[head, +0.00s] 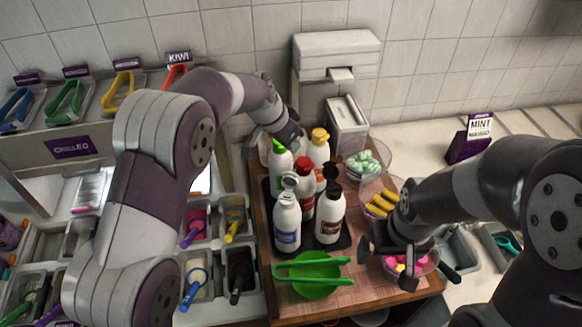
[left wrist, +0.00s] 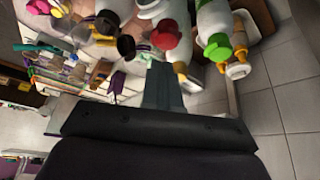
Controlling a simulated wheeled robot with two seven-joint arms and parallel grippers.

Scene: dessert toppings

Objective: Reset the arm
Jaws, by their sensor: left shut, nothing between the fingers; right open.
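My left gripper (head: 289,134) reaches in from the left, beside the green-capped bottle (head: 281,160) at the back of the bottle group. In the left wrist view its fingers (left wrist: 163,88) are together with nothing between them, and several bottle caps show beyond them, including a red cap (left wrist: 167,35) and a green cap (left wrist: 218,47). My right gripper (head: 409,262) is open at the front right of the wooden board, over a bowl of pink and yellow pieces (head: 420,267). The arm above it hides part of that bowl.
Several sauce bottles stand upright on a dark tray on the wooden board (head: 360,296). Topping bins with scoops fill the left. A tiled wall closes the back.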

